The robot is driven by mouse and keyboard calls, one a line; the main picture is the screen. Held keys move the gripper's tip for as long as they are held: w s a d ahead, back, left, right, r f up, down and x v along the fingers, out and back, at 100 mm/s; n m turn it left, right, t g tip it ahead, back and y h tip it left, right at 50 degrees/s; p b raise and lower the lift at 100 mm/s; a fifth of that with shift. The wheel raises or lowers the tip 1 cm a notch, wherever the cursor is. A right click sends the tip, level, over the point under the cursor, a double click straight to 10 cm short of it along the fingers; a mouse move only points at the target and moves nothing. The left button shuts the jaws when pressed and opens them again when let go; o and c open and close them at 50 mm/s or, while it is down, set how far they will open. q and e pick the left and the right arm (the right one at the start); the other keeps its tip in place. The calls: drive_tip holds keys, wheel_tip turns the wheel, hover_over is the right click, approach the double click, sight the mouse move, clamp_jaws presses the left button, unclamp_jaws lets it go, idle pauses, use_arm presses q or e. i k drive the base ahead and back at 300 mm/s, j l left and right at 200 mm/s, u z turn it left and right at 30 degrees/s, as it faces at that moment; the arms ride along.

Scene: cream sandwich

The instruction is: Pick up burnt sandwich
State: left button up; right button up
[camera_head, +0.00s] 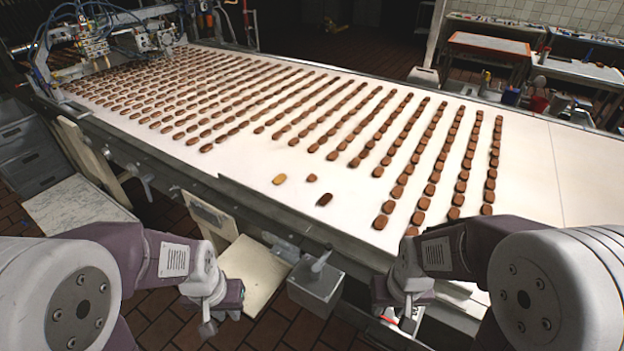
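A dark brown sandwich (324,199), the darkest one in view, lies on the white conveyor belt (350,215) near its front edge, apart from the rows. A yellowish sandwich (279,179) and a small brown piece (312,178) lie just to its left. My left gripper (208,327) hangs in front of the conveyor, below and left of the dark sandwich. My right gripper (405,318) is also in front of the conveyor's edge, below and right of it. Both grippers are apart from the sandwiches. Their fingers are too small and hidden to show whether they are open.
Many rows of brown sandwiches (420,205) cover the belt behind and to the right. A grey control box (316,285) sticks out from the conveyor's front side between my arms. Machinery (100,40) stands over the far left end. The belt's right part is bare.

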sight(325, 200)
drive_tip(key=i+u, duration=0.3)
drive_tip(key=u, duration=0.2)
drive_tip(key=i+u, duration=0.3)
drive_tip(key=u, duration=0.2)
